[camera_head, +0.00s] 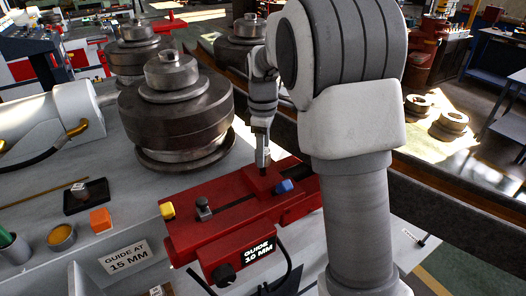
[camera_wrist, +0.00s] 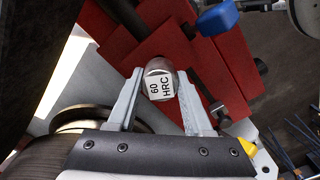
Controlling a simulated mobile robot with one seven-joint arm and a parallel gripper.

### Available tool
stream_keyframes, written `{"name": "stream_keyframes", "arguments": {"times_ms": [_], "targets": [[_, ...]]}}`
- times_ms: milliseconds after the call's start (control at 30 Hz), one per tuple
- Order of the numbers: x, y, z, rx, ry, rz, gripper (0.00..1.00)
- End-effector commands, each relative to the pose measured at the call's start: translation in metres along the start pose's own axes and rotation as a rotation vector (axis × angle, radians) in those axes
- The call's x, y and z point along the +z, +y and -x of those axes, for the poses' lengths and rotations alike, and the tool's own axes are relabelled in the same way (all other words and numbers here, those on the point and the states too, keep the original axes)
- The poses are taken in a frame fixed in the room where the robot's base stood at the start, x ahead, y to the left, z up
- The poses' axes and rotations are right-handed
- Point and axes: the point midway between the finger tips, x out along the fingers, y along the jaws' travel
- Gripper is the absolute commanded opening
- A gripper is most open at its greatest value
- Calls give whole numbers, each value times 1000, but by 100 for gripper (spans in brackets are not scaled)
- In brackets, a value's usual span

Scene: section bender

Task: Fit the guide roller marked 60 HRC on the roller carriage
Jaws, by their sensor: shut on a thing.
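The guide roller, a small metal cylinder with a white label "60 HRC" (camera_wrist: 160,84), sits between the fingertips of my gripper (camera_wrist: 158,80) in the wrist view. The fingers are shut on it. In the head view my gripper (camera_head: 262,161) points down just over the red roller carriage (camera_head: 268,178) on the red slide unit; the roller is too small or hidden there to make out. The red carriage also shows behind the roller in the wrist view (camera_wrist: 165,45). I cannot tell whether the roller touches the carriage.
Large stacked steel rolls (camera_head: 175,112) stand left of my gripper. A blue knob (camera_head: 284,186) and a black knob (camera_head: 204,208) sit on the slide unit. A sign (camera_head: 127,257), an orange block (camera_head: 100,220) and a black tray (camera_head: 72,205) are at left.

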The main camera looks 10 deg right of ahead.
Motion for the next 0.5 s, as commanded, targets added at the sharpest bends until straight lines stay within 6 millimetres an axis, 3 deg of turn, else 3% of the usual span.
{"name": "stream_keyframes", "arguments": {"times_ms": [500], "targets": [[0,0,-3,1,1,-1,0]]}}
